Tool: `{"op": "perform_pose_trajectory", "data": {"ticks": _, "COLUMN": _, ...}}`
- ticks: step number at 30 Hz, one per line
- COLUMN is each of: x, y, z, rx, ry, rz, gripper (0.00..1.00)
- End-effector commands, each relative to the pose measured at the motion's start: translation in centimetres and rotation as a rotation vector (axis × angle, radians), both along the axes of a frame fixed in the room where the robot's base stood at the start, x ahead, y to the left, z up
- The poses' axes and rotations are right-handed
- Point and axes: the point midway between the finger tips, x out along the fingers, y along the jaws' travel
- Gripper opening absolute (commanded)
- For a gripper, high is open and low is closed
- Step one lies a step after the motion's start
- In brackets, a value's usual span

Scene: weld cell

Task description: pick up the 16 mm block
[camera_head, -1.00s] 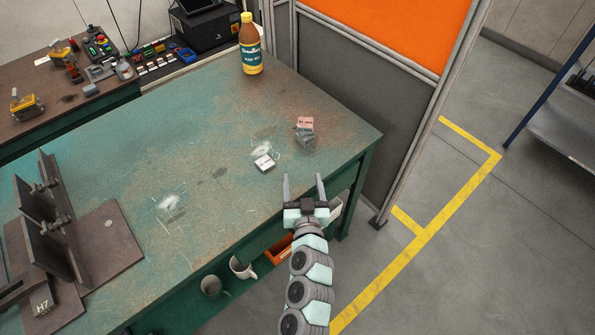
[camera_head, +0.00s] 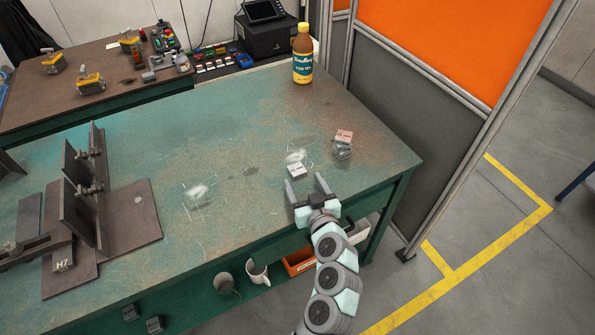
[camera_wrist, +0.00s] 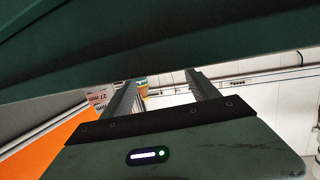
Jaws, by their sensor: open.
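A small block with a white label (camera_head: 297,171) lies on the green table. To its right and farther back, a block with a pinkish label (camera_head: 344,136) sits on or against a grey block (camera_head: 342,152). The size labels are too small to read in the head view, so I cannot tell which block is 16 mm. My gripper (camera_head: 304,181) is open and empty. In the head view its fingertips appear just in front of the white-labelled block, apart from the pink-labelled one. The wrist view shows both fingers (camera_wrist: 158,82) with no block between them; its height over the table is unclear.
The green table (camera_head: 240,130) carries a brown bottle (camera_head: 302,60) at the back and a dark metal fixture (camera_head: 120,215) at left. An orange and grey partition (camera_head: 420,60) stands at right. Mugs (camera_head: 257,272) and an orange bin (camera_head: 299,262) are below the table's front edge.

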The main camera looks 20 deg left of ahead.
Motion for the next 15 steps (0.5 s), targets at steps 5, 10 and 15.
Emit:
{"op": "perform_pose_trajectory", "data": {"ticks": 5, "x": 1.6, "y": 1.3, "z": -0.6, "rx": -0.001, "ry": 0.001, "rz": 0.003, "gripper": 0.69}}
{"op": "perform_pose_trajectory", "data": {"ticks": 10, "x": 3.4, "y": 2.7, "z": -1.0, "rx": 0.0, "ry": 0.001, "rz": 0.001, "gripper": 0.69}}
{"op": "perform_pose_trajectory", "data": {"ticks": 15, "x": 3.7, "y": 3.0, "z": -0.9, "rx": -0.001, "ry": 0.001, "rz": -0.001, "gripper": 0.69}}
